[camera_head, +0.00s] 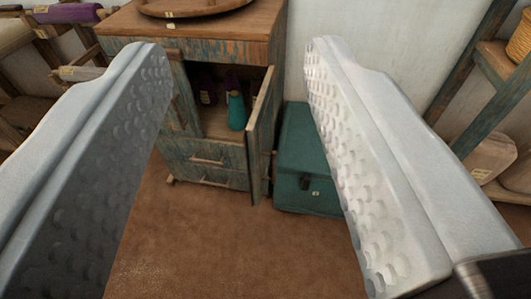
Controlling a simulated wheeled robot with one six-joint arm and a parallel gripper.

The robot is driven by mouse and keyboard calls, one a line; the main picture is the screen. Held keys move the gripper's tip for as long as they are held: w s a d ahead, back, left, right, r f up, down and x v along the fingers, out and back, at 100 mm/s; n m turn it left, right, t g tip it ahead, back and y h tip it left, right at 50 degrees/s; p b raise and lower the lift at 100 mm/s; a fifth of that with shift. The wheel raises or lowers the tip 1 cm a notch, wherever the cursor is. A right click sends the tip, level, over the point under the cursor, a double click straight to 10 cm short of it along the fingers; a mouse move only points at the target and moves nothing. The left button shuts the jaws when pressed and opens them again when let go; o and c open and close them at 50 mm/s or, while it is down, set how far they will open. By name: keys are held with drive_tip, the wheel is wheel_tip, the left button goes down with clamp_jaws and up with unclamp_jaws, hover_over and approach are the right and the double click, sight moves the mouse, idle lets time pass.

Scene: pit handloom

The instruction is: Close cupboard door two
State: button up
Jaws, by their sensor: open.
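A wooden cupboard (197,160) with worn blue-green paint stands ahead, left of centre. Its right-hand door (262,135) is swung open toward me and shows nearly edge-on. Whether a number marks this door is too small to tell. A teal bottle (236,110) and dark purple items stand in the open compartment. My gripper (238,62) is open and empty, its two pale dimpled fingers wide apart in the foreground. The open door shows between the fingers, farther off and not touched. The left finger hides part of the cupboard's left side.
A teal box (308,165) stands on the floor just right of the open door. A round wooden tray (190,5) lies on the cupboard top. A shelf rack (475,85) is at the right, and racks with cloth rolls are at the left. The brown floor (225,245) in front is clear.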

drive_tip(key=w+f+m, duration=0.1)
drive_tip(key=w+d+f+g, duration=0.1)
drive_tip(key=w, duration=0.1)
drive_tip(key=w+f+m+g, duration=0.1)
drive_tip(key=w, duration=0.1)
drive_tip(key=shift+w+d+f+m+h, duration=0.15)
drive_tip(key=shift+d+f+m+h, duration=0.15)
drive_tip(key=shift+f, duration=0.05)
clamp_jaws()
drive_tip(key=w+d+f+m+g+y, duration=0.2)
drive_tip(key=w+d+f+m+g, duration=0.3)
drive_tip(key=w+f, duration=0.4)
drive_tip(key=w+d+f+m+g+y, duration=0.2)
drive_tip(key=w+f+m+g, duration=0.45)
drive_tip(key=f, duration=0.55)
drive_tip(key=m+g+y, duration=0.1)
drive_tip(key=m+y, duration=0.4)
drive_tip(key=m, duration=0.2)
approach(257, 160)
wheel_tip(257, 160, down, 4)
drive_tip(key=a, duration=0.2)
drive_tip(key=shift+w+a, duration=0.55)
drive_tip(key=shift+a, duration=0.35)
